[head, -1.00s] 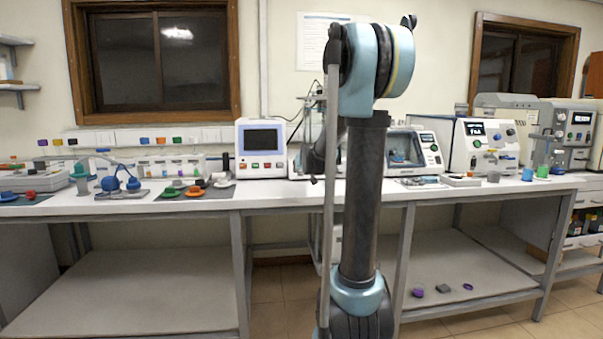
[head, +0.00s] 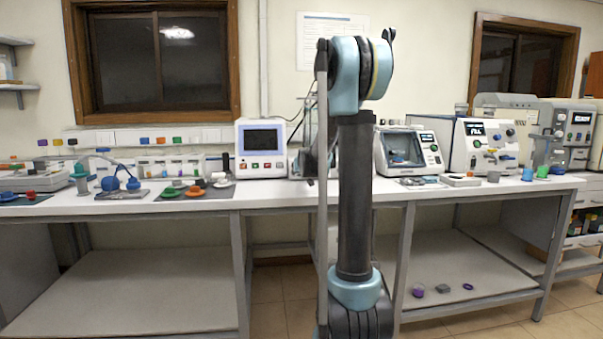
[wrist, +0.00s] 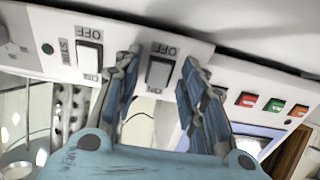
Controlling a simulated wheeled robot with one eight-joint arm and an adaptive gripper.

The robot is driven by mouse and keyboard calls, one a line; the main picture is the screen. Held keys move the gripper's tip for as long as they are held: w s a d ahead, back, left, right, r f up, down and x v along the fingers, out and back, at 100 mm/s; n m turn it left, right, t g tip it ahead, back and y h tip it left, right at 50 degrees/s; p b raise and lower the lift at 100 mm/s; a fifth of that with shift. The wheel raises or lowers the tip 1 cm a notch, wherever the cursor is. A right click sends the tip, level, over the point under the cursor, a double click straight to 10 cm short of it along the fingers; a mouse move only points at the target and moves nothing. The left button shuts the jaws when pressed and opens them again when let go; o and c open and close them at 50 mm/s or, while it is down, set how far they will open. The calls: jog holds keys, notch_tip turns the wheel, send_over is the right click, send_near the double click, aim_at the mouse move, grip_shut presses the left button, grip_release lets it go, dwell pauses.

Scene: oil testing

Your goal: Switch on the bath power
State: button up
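A white panel (wrist: 45,25) fills the top of the wrist view, its labels upside down. A grey rocker switch (wrist: 158,73) marked OFF sits between the fingertips of my gripper (wrist: 161,64). In the head view, my arm hides the gripper and the switches.
A white unit with a screen (head: 262,140) stands left of my arm; its red button (wrist: 246,99) and green button (wrist: 274,105) show near my right finger in the wrist view. Small parts and instruments line the bench (head: 120,208). Glassware (wrist: 15,160) shows at lower left.

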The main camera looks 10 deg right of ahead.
grip_shut()
jog(key=shift+r+g, duration=0.2)
jog(key=shift+g, duration=0.5)
jog(key=shift+o, duration=0.5)
grip_release()
